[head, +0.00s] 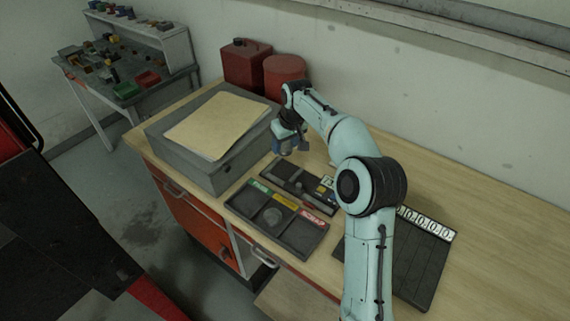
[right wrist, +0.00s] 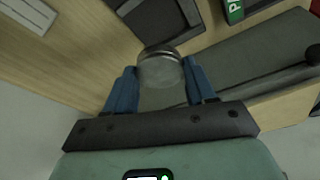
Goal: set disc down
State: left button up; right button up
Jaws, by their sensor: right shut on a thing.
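My right gripper (head: 285,147) reaches in over the bench, above the back edge of the dark trays and beside the grey box. In the right wrist view its two blue fingers (right wrist: 160,88) are shut on a round grey metal disc (right wrist: 160,69), which is held between the tips. In the head view the held disc is too small or hidden to make out. A three-part dark tray (head: 297,240) with green, yellow and red labels lies at the bench's front. My left gripper is not in view.
A narrow dark tray (head: 283,177) with small parts lies behind the labelled tray. A slotted dark tray (head: 419,268) with numbered circles is at right, partly behind my arm. A grey box (head: 205,165) bearing a folder stands at left. Red cans (head: 246,66) stand behind.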

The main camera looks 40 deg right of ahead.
aim_at(284, 169)
notch_tip(284, 169, down, 2)
jog(key=shift+s, duration=0.15)
jog(key=shift+s+f, duration=0.2)
jog(key=shift+f, duration=0.25)
jog(key=x, duration=0.3)
jog(key=s+b+x, duration=0.1)
jog(key=x, duration=0.1)
jog(key=shift+a+f, duration=0.1)
jog(key=shift+f, duration=0.1)
jog(key=shift+s+f, duration=0.1)
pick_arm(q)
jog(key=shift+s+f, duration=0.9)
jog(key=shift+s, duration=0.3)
pick_arm(e)
jog(key=shift+f, duration=0.15)
jog(key=o, duration=1.1)
jog(key=shift+f, duration=0.1)
jog(key=shift+o, duration=0.3)
